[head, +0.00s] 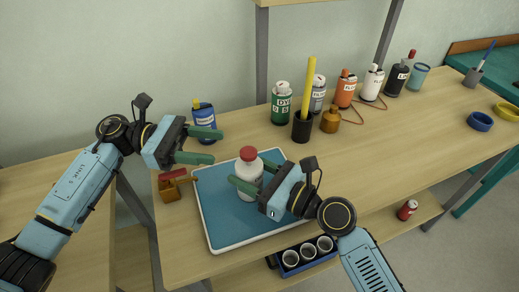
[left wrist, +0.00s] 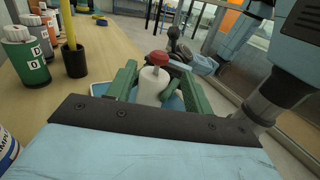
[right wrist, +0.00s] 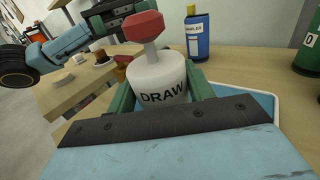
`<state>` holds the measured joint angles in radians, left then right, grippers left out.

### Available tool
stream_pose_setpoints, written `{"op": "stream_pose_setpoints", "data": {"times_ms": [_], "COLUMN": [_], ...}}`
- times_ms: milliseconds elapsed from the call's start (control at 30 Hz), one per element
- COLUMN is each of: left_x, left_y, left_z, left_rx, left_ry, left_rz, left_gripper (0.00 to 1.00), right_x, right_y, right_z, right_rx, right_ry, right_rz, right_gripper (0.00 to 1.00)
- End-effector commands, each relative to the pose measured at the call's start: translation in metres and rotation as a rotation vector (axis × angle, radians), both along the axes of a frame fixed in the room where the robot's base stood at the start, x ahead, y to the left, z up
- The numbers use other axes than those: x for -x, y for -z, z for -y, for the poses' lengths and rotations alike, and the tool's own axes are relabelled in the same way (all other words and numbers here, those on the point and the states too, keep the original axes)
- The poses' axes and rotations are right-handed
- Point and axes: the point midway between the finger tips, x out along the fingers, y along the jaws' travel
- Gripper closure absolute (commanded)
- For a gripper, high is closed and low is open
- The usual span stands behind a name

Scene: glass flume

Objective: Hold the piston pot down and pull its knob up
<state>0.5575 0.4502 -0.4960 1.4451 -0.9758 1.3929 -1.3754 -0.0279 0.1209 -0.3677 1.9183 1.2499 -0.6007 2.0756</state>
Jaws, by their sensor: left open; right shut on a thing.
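The piston pot (head: 249,187) is a white cylinder with a red knob (head: 248,153) on top, standing upright on a blue tray with a white rim (head: 217,215). In the right wrist view the pot (right wrist: 158,80) reads "DRAW", and its knob (right wrist: 143,26) sits on a short white stem. My right gripper (head: 252,180) is shut around the pot's body from the right. My left gripper (head: 205,145) is open and empty, up and to the left of the knob, apart from it. The left wrist view shows the knob (left wrist: 157,57) beyond and between its open fingers.
A blue labelled bottle (head: 204,118) stands behind the left gripper. An orange-brown block with a red top (head: 171,186) is left of the tray. Bottles and a black cup with a yellow stick (head: 302,125) stand behind. The table's right part is mostly clear.

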Motion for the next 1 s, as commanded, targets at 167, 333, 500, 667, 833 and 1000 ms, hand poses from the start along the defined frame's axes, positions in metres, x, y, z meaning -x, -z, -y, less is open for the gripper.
{"op": "stream_pose_setpoints", "data": {"times_ms": [167, 333, 500, 667, 833, 1000], "left_x": [0.008, 0.015, 0.020, 0.022, 0.023, 0.023], "left_y": [-0.001, -0.001, -0.001, -0.001, -0.001, -0.001], "left_z": [0.035, 0.068, 0.093, 0.104, 0.106, 0.106], "left_rx": [0.002, 0.001, 0.000, -0.002, -0.002, -0.002], "left_ry": [0.005, 0.005, 0.004, 0.003, 0.002, 0.002], "left_rz": [0.001, 0.001, 0.000, 0.001, 0.000, 0.000], "left_gripper": [0.49, 0.49, 0.49, 0.49, 0.49, 0.52], "right_x": [0.000, 0.000, 0.000, 0.000, 0.000, 0.000], "right_y": [0.000, 0.000, 0.000, 0.000, 0.000, 0.000], "right_z": [0.000, 0.000, 0.000, 0.000, 0.000, 0.000], "right_rx": [0.001, 0.001, 0.001, 0.001, 0.001, 0.000], "right_ry": [0.000, 0.000, 0.000, 0.000, 0.000, 0.000], "right_rz": [-0.001, -0.001, -0.001, -0.001, -0.001, 0.000], "right_gripper": [0.74, 0.74, 0.74, 0.74, 0.74, 0.74]}}
